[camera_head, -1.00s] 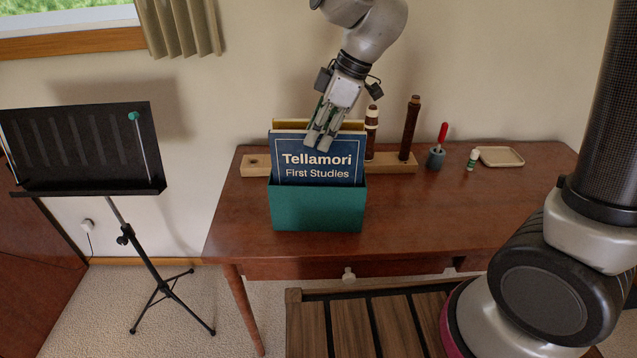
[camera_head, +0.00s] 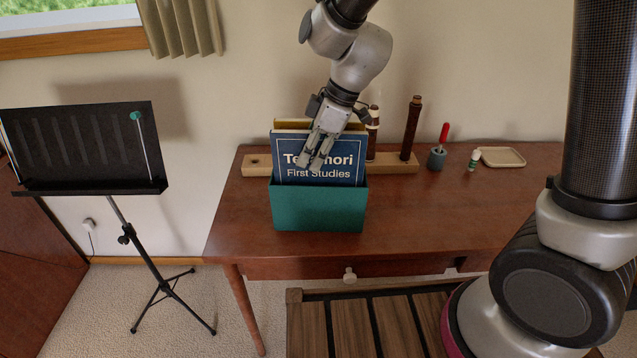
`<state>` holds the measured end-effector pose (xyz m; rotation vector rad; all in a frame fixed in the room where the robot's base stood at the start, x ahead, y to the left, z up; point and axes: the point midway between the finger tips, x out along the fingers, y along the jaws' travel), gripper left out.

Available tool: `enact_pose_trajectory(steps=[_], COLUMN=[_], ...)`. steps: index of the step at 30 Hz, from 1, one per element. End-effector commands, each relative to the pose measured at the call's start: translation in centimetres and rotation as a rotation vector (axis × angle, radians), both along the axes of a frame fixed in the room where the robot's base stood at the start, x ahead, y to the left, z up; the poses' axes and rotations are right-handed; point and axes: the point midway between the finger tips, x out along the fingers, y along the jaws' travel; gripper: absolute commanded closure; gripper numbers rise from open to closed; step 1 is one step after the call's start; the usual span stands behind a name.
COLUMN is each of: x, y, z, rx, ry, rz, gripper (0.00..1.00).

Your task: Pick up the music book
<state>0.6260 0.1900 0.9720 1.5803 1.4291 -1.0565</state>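The music book (camera_head: 340,172), with a blue cover reading "Tellamori First Studies", stands upright in a teal box (camera_head: 318,207) on the desk. A yellowish edge (camera_head: 292,124) shows behind it. My gripper (camera_head: 310,166) points down over the cover and hides the middle of the title. Its two fingers look a little apart, with nothing seen between them. Both fingers show in front of the cover. I cannot tell whether they touch it. The book's lower part is hidden in the box.
On the wooden desk (camera_head: 430,215), behind the box, a wooden stand (camera_head: 257,164) holds dark wooden instrument parts. A cup with a red-handled tool (camera_head: 440,150), a small bottle (camera_head: 474,160) and a shallow tray (camera_head: 502,157) stand right. A black music stand (camera_head: 85,150) is left.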

Motion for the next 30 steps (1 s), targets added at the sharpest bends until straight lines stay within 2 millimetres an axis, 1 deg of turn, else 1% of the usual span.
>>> enact_pose_trajectory(steps=[12,16,17,30], x=[0.00,0.01,0.01,0.04], y=[-0.02,-0.01,-0.01,0.01], z=[-0.22,-0.22,-0.22,-0.04], rx=[0.000,0.000,0.000,0.001], ry=[0.000,0.000,0.000,-0.001], rz=[0.000,0.000,0.000,0.000], gripper=[0.75,0.99,1.00,1.00])
